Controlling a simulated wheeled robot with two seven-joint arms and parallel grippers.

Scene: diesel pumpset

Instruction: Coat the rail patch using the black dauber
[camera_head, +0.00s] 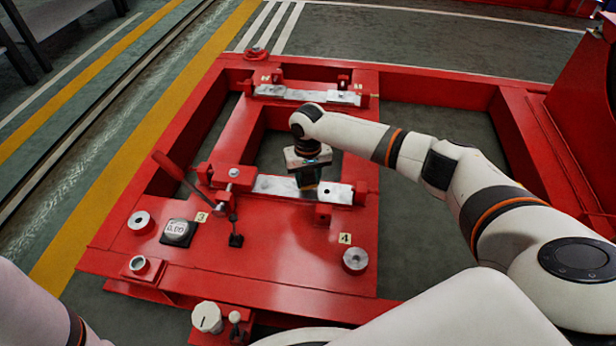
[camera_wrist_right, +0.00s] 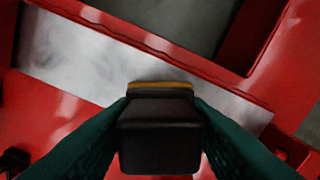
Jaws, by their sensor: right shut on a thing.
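The rail patch is a bare silvery strip (camera_head: 278,187) across the red frame, nearest of two such strips in the head view. It runs diagonally in the right wrist view (camera_wrist_right: 85,62), grey and mottled. My right gripper (camera_head: 307,183) is over the strip, right of its middle, pointing down. In the wrist view its green fingers are shut on the black dauber (camera_wrist_right: 160,140), a dark block with a yellow-brown band at its far edge. The dauber overlaps the strip there; I cannot tell whether it touches. My left gripper is out of view.
A second silvery strip (camera_head: 305,95) lies farther back. A red lever (camera_head: 175,166) and a small black clamp piece (camera_head: 235,238) stand left of the near strip. A gauge reading 0.00 (camera_head: 177,231) and a white knob (camera_head: 207,317) are nearer. The red deck in front (camera_head: 285,255) is mostly clear.

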